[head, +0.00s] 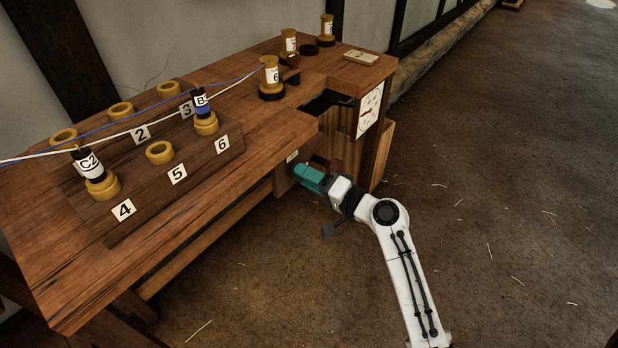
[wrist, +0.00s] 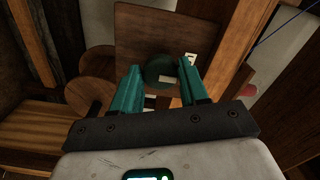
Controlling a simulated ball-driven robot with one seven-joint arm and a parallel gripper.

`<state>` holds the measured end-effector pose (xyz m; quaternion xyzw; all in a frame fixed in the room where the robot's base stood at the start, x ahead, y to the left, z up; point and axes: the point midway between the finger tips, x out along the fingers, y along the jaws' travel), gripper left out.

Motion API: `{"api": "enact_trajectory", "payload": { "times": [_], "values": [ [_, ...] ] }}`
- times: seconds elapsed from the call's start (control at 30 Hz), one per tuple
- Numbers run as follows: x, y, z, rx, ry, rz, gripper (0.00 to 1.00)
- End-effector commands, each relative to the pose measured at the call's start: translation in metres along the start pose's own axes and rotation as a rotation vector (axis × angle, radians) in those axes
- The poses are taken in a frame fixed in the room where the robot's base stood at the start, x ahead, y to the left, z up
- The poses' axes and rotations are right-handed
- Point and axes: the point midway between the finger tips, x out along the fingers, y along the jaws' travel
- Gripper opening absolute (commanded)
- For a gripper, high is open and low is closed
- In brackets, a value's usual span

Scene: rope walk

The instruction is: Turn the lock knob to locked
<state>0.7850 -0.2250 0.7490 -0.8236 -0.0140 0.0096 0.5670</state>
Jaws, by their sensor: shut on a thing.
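The lock knob (wrist: 158,68) is a dark green round knob on a wooden panel (wrist: 147,30), seen in the wrist view. My gripper (wrist: 161,76) has its two teal fingers on either side of the knob and is shut on it. In the head view my gripper (head: 305,174) is at the front of the small wooden panel (head: 281,179) under the bench edge, and its fingers hide the knob there. Small white labels (wrist: 190,60) sit around the knob; their words are too small to read.
The wooden bench (head: 215,120) carries a numbered rack (head: 195,165) with yellow rings and labelled bobbins. Blue and white cords run across above it.

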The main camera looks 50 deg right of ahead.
Motion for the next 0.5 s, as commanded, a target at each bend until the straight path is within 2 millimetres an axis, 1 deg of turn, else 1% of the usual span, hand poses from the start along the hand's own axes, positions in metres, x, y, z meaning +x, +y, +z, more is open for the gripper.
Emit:
{"api": "enact_trajectory", "payload": {
  "times": [0.07,0.1,0.33,0.5],
  "values": [
    [0.0002,0.0011,0.0014,0.0,-0.003,0.002,0.13],
    [0.0002,0.0011,0.0015,0.0,-0.003,0.002,0.47],
    [0.0002,0.0006,0.0008,0.001,-0.002,0.001,0.68],
    [0.0001,0.0003,0.0004,0.001,-0.001,0.0,0.68]
  ]
}}
